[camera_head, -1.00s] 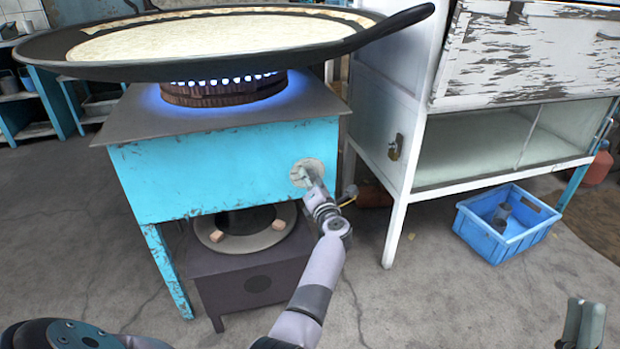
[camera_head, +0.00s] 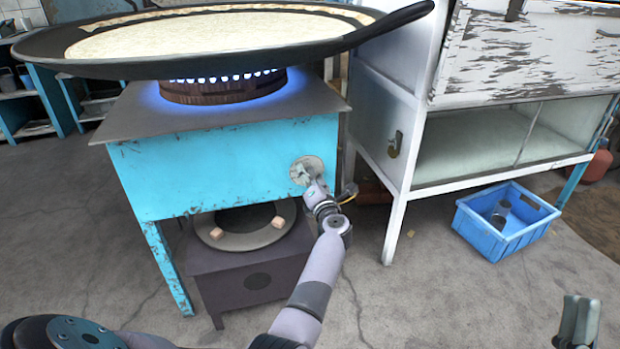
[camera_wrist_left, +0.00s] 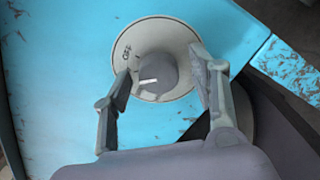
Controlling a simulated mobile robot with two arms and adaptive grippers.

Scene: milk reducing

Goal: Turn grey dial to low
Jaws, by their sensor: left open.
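The grey dial (camera_wrist_left: 160,72) sits on a round pale plate on the stove's blue front panel. In the left wrist view its white mark points left, and the word OFF shows on the plate's upper left. Other markings are not readable. The dial plate also shows in the head view (camera_head: 304,168). My left gripper (camera_wrist_left: 160,66) is open, with one finger on each side of the dial and visible gaps to the knob. In the head view my left gripper (camera_head: 313,186) is just below the plate. My right gripper (camera_head: 579,318) is at the bottom right, away from the stove.
A large black pan (camera_head: 330,46) with a pale flatbread sits above a lit blue-flamed burner (camera_head: 222,88). A white cabinet (camera_head: 402,130) stands right of the stove. A blue crate (camera_head: 490,243) is on the floor. A dark box (camera_head: 240,282) is under the stove.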

